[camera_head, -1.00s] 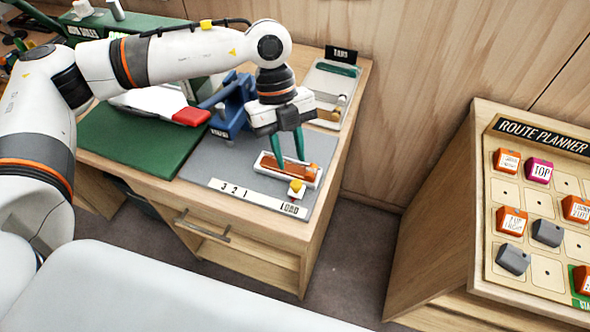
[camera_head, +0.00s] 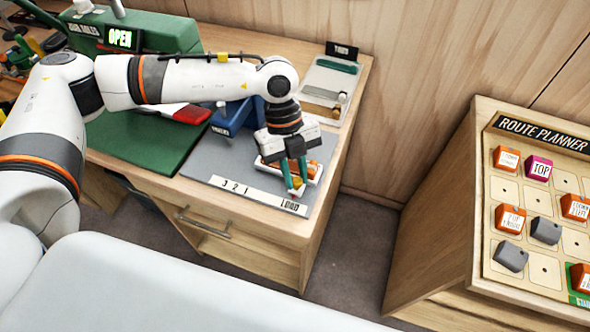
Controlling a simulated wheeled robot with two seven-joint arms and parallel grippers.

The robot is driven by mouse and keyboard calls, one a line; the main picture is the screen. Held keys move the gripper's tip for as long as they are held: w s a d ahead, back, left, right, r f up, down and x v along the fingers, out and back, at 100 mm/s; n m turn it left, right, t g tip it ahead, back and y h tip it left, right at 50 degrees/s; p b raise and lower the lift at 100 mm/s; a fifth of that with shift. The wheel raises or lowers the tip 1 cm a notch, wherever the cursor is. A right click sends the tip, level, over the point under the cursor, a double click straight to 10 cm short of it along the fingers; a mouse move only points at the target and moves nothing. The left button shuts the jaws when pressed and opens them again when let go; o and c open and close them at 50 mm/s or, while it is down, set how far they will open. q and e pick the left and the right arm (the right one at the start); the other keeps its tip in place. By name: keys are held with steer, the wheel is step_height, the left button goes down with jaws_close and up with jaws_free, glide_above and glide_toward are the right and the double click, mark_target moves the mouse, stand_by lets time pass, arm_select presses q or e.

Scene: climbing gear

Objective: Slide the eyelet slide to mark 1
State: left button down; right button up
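The eyelet slide is a small pale block with a yellow knob (camera_head: 297,182), at the LOAD end of a white scale strip (camera_head: 258,194) marked 3, 2, 1 and LOAD. My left gripper (camera_head: 297,184) points down over it, with its teal fingertips on either side of the knob. I cannot tell whether the fingers press on the knob. The fingers hide much of the slide. Mark 1 (camera_head: 246,190) is left of LOAD on the strip. A white tray (camera_head: 266,176) with orange contents is just behind the slide, partly hidden by the gripper. My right gripper is not in view.
A green mat (camera_head: 130,145) lies to the left, and a pale tray (camera_head: 330,88) stands at the back right. The route planner board (camera_head: 535,205) is apart, at the right.

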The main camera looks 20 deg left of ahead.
arm_select(q)
steer(key=a, duration=0.6)
steer(key=shift+w+a, duration=0.15)
steer(key=shift+a, duration=0.25)
steer(key=c, duration=1.5)
jaws_free()
steer(key=shift+c, duration=0.2)
steer(key=shift+d+r, duration=0.1)
step_height(320, 180, up, 10)
steer(key=b, duration=0.2)
